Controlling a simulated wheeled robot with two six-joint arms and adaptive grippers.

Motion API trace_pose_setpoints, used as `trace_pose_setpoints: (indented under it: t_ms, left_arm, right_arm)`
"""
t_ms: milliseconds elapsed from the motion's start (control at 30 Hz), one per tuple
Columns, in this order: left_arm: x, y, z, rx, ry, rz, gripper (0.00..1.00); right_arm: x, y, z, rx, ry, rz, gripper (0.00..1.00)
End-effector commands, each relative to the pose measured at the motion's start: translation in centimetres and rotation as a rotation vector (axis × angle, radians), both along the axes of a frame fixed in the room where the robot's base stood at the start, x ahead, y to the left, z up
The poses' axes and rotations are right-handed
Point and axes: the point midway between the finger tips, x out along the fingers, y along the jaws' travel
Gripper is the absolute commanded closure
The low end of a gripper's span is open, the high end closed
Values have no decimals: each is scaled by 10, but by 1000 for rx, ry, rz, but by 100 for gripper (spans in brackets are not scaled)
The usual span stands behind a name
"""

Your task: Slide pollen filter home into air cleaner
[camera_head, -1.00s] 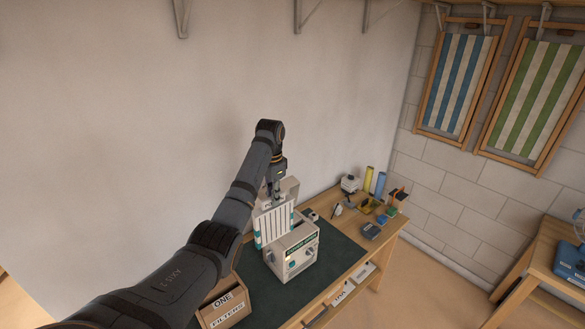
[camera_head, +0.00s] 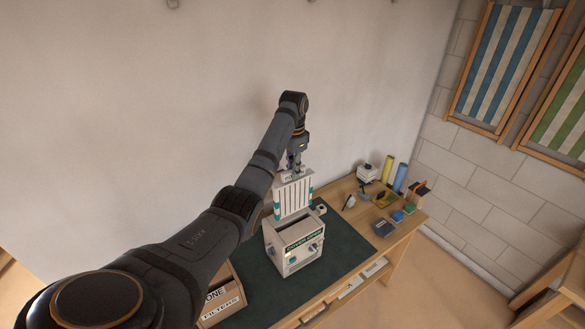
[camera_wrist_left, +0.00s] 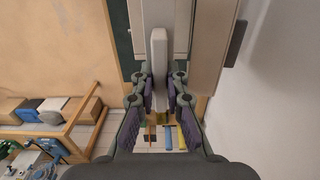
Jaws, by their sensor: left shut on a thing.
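The pollen filter (camera_head: 293,198) is a white pleated panel with teal side edges. It is upright in the head view, its lower edge around the open top of the air cleaner (camera_head: 304,262). Whether that edge is inside the slot or just above it, I cannot tell. The air cleaner is a cream box with a dark green label and a knob on its front, on the dark green mat. My left gripper (camera_head: 295,165) is above the filter, shut on its top tab; the pale tab (camera_wrist_left: 158,60) shows between the fingers in the left wrist view. My right gripper is out of view.
A wooden filters box (camera_head: 222,298) stands at the mat's near left. Yellow (camera_head: 387,168) and blue (camera_head: 400,177) rolls and small items crowd the bench's right end. The green mat (camera_head: 350,240) is bare right of the cleaner. A wall runs behind.

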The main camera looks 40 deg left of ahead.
Motion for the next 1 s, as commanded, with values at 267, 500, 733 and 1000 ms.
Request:
trace_pose_setpoints:
  t_ms: [267, 500, 733, 1000]
  left_arm:
    - [-1, 0, -29, 0, 2, 0, 100]
    - [0, 0, -48, -1, 1, 0, 100]
    - [0, 0, -49, 0, 0, 0, 100]
    - [0, 0, -49, 0, 0, 0, 100]
  right_arm:
    - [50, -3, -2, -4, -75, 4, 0]
    - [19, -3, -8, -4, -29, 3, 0]
    - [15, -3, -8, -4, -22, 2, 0]
    - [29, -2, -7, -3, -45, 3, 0]
